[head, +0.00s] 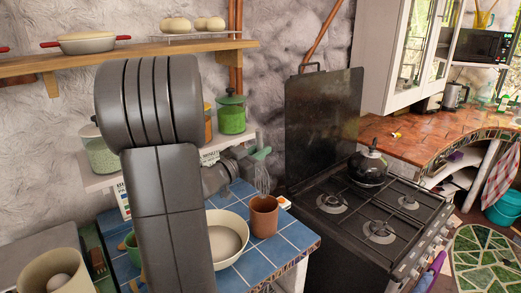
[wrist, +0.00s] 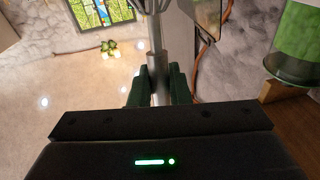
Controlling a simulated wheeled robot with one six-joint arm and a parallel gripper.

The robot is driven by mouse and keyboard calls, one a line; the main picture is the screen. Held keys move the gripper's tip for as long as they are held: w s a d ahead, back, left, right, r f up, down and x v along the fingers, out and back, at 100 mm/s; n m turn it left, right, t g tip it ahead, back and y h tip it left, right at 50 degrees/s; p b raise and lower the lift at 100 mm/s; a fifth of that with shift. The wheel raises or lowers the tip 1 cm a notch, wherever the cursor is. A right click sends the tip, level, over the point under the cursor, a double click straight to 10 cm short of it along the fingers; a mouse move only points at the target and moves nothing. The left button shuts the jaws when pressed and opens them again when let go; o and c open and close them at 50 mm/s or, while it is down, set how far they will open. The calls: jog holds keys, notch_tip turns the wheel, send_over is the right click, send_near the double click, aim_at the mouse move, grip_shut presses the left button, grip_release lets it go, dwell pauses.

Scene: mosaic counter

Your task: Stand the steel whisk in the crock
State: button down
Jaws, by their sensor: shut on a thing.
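The steel whisk (head: 262,180) hangs upright, with its wire loops pointing down. My gripper (head: 261,153) has green fingertips and is shut on the whisk's handle. In the wrist view the metal handle (wrist: 158,75) runs up from between the dark green fingers of my gripper (wrist: 159,88). The crock (head: 264,218) is a brown, terracotta-coloured pot on the blue tiled counter. The loops' lower end meets the crock's rim in the picture. I cannot tell whether the tip is inside the mouth or just above or behind it.
A cream bowl (head: 226,240) stands just left of the crock. The black stove (head: 375,220) with a kettle (head: 368,168) is to the right. A green lidded jar (head: 231,113) stands on a shelf behind my gripper. The blue tiles (head: 285,243) in front of the crock are clear.

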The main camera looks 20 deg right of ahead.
aim_at(257, 185)
jog(key=shift+s+a+f+b, duration=0.1)
jog(key=shift+f+b, duration=0.25)
jog(key=shift+f, duration=0.15)
jog(key=shift+s+a+f+b, duration=0.1)
jog(key=shift+f+b, duration=0.2)
jog(key=shift+f, duration=0.15)
jog(key=shift+w+d+f+b, duration=0.2)
jog(key=shift+f+b, duration=1)
jog(key=shift+f, duration=0.4)
jog(key=shift+w+d+f+b, duration=0.2)
jog(key=shift+f+b, duration=0.95)
jog(key=shift+f, duration=0.5)
jog(key=shift+w+d+f+b, duration=0.2)
jog(key=shift+f+b, duration=1)
jog(key=shift+f, duration=0.4)
jog(key=shift+c, duration=2.4)
grip_release()
jog(key=shift+r, duration=0.1)
notch_tip(257, 185, up, 10)
jog(key=p, duration=0.8)
